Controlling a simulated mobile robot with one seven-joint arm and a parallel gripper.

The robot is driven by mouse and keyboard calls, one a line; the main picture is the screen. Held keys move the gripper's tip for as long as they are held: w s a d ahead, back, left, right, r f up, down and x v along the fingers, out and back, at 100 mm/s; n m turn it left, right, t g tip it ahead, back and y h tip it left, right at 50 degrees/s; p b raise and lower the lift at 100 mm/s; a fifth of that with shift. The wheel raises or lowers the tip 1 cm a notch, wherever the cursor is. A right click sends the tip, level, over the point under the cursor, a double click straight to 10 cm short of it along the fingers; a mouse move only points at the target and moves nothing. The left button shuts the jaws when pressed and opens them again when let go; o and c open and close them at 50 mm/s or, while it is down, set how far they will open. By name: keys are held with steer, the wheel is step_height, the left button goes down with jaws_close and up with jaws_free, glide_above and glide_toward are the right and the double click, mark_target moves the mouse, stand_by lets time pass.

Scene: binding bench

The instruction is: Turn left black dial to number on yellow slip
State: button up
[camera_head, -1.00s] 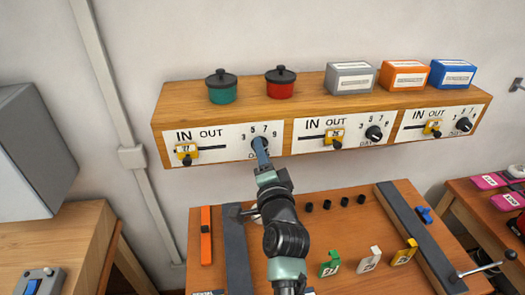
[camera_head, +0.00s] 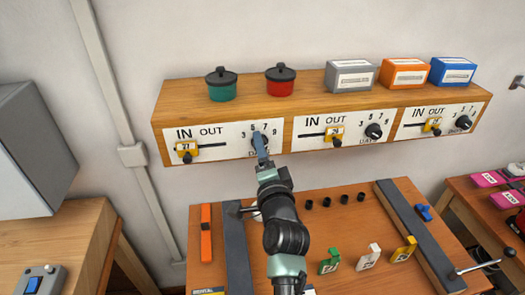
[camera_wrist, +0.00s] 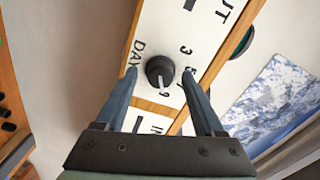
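The left black dial (camera_head: 259,140) is on the left white panel (camera_head: 222,134) of the wooden shelf, mostly hidden by my gripper in the head view. In the wrist view, the dial (camera_wrist: 160,70) shows a white pointer mark directed toward the 9. The numbers 3 and 9 show around it; others are partly hidden by a finger. My gripper (camera_wrist: 160,75) is open, one finger on each side of the dial, with visible gaps. Yellow tags show on the left panel's slider (camera_head: 187,149) and on the bench (camera_head: 404,252); their markings are too small to read surely.
Two more panels with black dials (camera_head: 374,132) (camera_head: 464,122) stand to the right. Green (camera_head: 221,90) and red (camera_head: 281,86) pots and several boxes (camera_head: 350,79) stand on the shelf above. The bench below holds an orange strip (camera_head: 206,240), dark rails and small pegs.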

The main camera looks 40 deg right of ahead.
steer(key=b+v, duration=0.2)
steer(key=v, duration=1.1)
steer(key=shift+b, duration=0.4)
steer(key=shift+w, duration=0.1)
